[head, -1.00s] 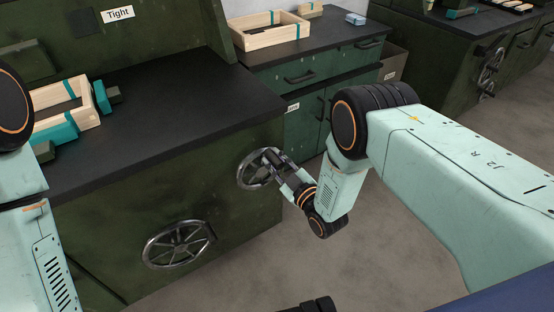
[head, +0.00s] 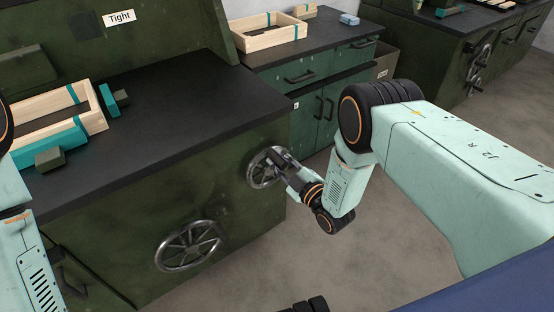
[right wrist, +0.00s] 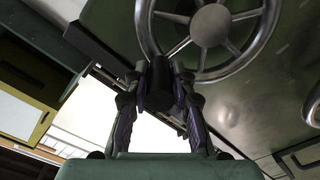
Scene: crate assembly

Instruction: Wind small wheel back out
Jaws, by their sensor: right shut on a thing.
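The small wheel (head: 258,174), a grey spoked handwheel, is on the right part of the green bench's front. My right gripper (head: 279,158) is at its upper right rim. In the right wrist view, the fingers (right wrist: 158,75) are shut on a dark handle knob (right wrist: 158,94) at the rim of the wheel (right wrist: 210,25). A larger spoked wheel (head: 190,246) is lower left on the same front. A wooden crate frame (head: 95,118) lies on the bench top beside a teal bar (head: 48,147) and a teal plate (head: 108,99). My left gripper is out of view.
The black bench top (head: 170,110) is mostly clear right of the crate frame. A "Tight" sign (head: 120,18) is on the panel behind. A teal cabinet (head: 318,95) with a wooden box (head: 268,35) stands beyond. Grey floor (head: 390,240) is open on the right.

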